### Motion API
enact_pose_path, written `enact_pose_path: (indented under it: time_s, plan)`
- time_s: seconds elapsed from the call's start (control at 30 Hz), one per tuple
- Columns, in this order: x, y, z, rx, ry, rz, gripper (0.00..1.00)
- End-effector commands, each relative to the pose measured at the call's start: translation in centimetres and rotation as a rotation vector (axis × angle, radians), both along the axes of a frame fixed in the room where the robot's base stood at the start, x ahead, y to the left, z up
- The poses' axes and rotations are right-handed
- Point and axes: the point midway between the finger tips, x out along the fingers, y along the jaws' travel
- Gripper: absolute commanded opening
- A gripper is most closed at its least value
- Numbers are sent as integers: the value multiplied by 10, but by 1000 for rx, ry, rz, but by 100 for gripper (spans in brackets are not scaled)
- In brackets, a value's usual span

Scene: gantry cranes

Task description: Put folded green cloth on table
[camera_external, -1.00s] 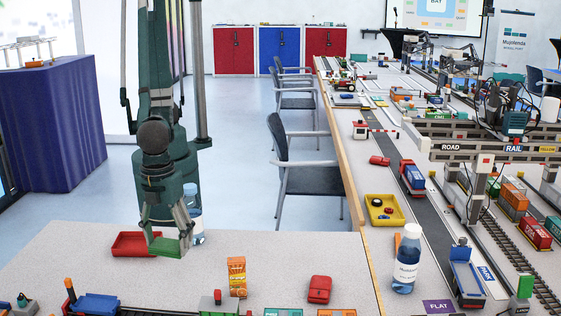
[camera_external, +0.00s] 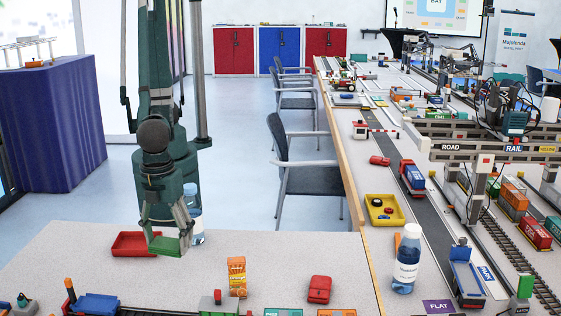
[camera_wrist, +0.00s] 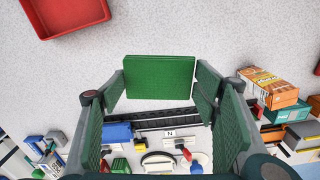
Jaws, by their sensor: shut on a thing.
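The folded green cloth (camera_external: 170,246) is a flat green block at the tips of my gripper (camera_external: 166,230), over the near table (camera_external: 75,255). In the wrist view the cloth (camera_wrist: 160,77) spans the space between the two fingers of my gripper (camera_wrist: 160,88), and they close on its left and right sides. Grey speckled table top shows around it. I cannot tell whether the cloth touches the table or hangs just above it.
A red tray (camera_external: 128,245) lies just left of the cloth. A bottle (camera_external: 194,212) stands behind my gripper. An orange box (camera_external: 237,276), a red block (camera_external: 319,289) and toy train parts (camera_external: 97,303) lie nearer the front edge. Bare table lies right of the cloth.

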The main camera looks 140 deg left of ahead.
Motion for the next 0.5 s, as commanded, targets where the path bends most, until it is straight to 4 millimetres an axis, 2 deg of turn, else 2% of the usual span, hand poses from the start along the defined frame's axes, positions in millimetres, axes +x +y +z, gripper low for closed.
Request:
enact_pose_path:
  time_s: [0.27,0.5]
  plan:
    - [14,15,-1,0,0,53,52]
    - [45,51,-3,0,0,177,52]
